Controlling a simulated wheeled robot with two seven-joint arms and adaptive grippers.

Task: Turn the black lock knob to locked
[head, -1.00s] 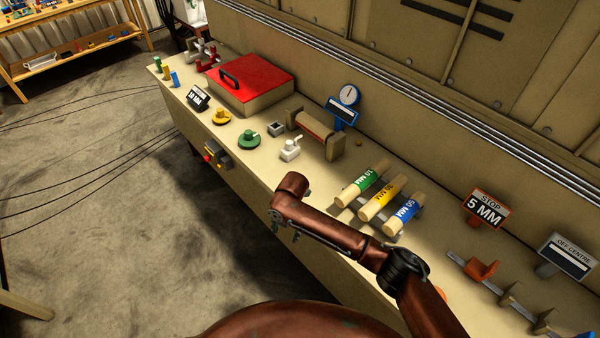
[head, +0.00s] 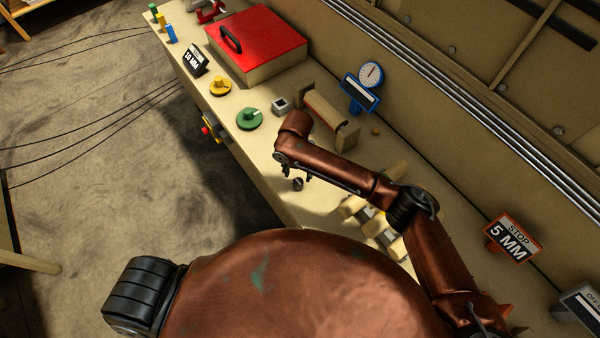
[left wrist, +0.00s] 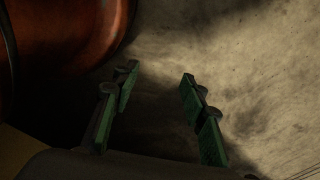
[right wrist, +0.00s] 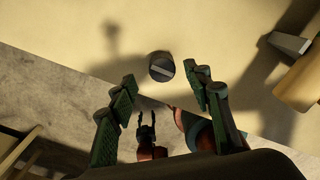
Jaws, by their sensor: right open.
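The black lock knob (right wrist: 161,67) is a round dark disc with a grey bar across it, set on the pale bench top. In the right wrist view it lies just beyond and between the fingertips of my right gripper (right wrist: 161,76), which is open and empty. The bar runs slanted, down to the right. In the head view the knob (head: 298,184) shows small, just below my right gripper (head: 298,171); contact is not visible. My left gripper (left wrist: 160,74) is open and empty over the grey floor, out of the head view.
A green knob (head: 249,118), a yellow knob (head: 220,86) and a red-lidded box (head: 258,45) stand further along the bench (head: 262,170). A roller (head: 327,110) and blue gauge stand (head: 363,88) are behind my right gripper. Pale rollers lie partly hidden under my right arm.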

